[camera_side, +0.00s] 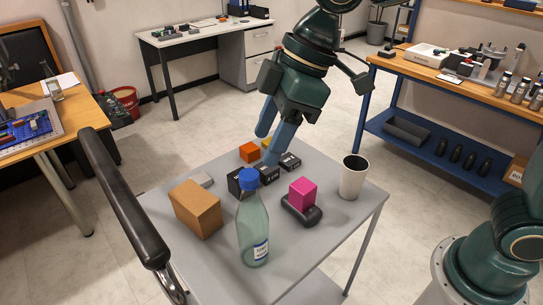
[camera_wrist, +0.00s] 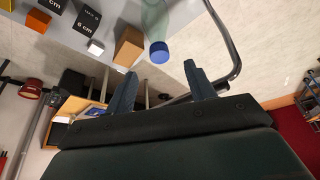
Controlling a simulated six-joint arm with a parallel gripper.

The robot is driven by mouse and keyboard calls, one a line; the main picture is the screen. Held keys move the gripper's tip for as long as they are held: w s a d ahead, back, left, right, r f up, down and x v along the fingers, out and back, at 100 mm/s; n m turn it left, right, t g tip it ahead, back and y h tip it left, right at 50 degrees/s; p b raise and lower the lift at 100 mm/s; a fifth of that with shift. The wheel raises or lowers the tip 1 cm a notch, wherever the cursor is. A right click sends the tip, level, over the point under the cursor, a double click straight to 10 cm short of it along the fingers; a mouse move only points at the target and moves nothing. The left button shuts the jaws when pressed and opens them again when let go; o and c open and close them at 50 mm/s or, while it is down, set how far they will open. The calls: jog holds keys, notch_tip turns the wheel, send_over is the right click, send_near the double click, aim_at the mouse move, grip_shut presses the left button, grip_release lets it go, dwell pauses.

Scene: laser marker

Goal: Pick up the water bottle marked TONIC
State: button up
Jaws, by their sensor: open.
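A clear greenish bottle (camera_side: 252,222) with a blue cap stands upright near the front edge of the grey cart top (camera_side: 300,262). Its small white label is too small to read surely. In the wrist view the bottle (camera_wrist: 156,16) shows its blue cap pointing towards me, between and beyond the fingertips. My gripper (camera_side: 266,148) is open, its blue fingers pointing down above and behind the bottle in the side view. The fingers also show in the wrist view (camera_wrist: 160,68), apart with nothing between them. The gripper does not touch the bottle.
A cardboard-brown box (camera_side: 196,208) stands left of the bottle. A pink block (camera_side: 302,194) on a dark rounded item and a white cup (camera_side: 353,177) are to the right. Black marked blocks and an orange block (camera_side: 249,152) lie behind. A black handle bar (camera_side: 122,198) borders the left.

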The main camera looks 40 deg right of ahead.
aim_at(244, 193)
jog(key=shift+x, duration=3.05)
jog(key=shift+x, duration=2.55)
jog(key=shift+d, duration=0.1)
grip_shut()
